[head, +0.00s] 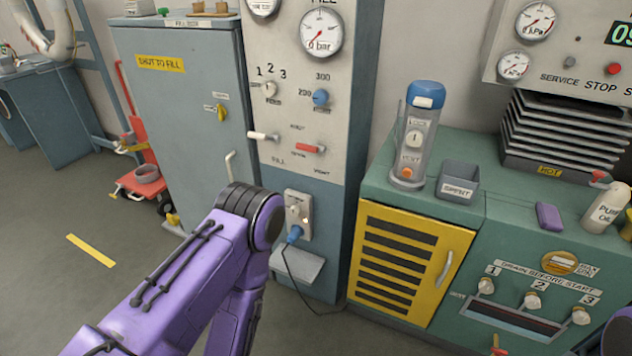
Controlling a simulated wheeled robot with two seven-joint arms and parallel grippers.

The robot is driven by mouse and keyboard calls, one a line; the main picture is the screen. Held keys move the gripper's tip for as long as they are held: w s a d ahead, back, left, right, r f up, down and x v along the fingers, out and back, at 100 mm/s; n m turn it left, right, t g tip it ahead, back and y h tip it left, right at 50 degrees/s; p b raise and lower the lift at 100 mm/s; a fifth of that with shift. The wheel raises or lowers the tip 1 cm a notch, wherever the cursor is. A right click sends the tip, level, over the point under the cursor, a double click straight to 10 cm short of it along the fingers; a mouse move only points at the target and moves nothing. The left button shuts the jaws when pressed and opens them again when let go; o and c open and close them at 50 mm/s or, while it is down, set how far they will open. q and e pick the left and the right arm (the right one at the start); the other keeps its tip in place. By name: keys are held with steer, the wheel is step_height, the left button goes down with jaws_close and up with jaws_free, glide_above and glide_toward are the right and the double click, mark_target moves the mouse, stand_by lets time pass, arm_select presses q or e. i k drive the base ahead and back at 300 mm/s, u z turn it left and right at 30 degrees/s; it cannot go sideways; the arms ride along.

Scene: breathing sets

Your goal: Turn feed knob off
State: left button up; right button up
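On the grey panel are a pale selector knob (269,90) marked 1, 2, 3 and a blue knob (321,97) near 200 and 300. A yellow knob (221,112) is on the cabinet door. A socket plate (298,212) low on the panel has a pale round knob and a blue plug (294,234) with a dark cable. My purple left arm rises in front of the cabinet's lower part. Neither gripper is in view.
A white-handled lever (263,136) and a red-handled lever (310,148) project from the panel. A small shelf (297,264) juts out below the socket. Right stands a green bench (460,213) with a clear cylinder (414,137).

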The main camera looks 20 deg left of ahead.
mark_target(270, 88)
steer(key=z, duration=0.05)
steer(key=k, duration=1.1)
steer(key=u, duration=1.3)
steer(key=i, duration=1.4)
steer(key=z, duration=0.45)
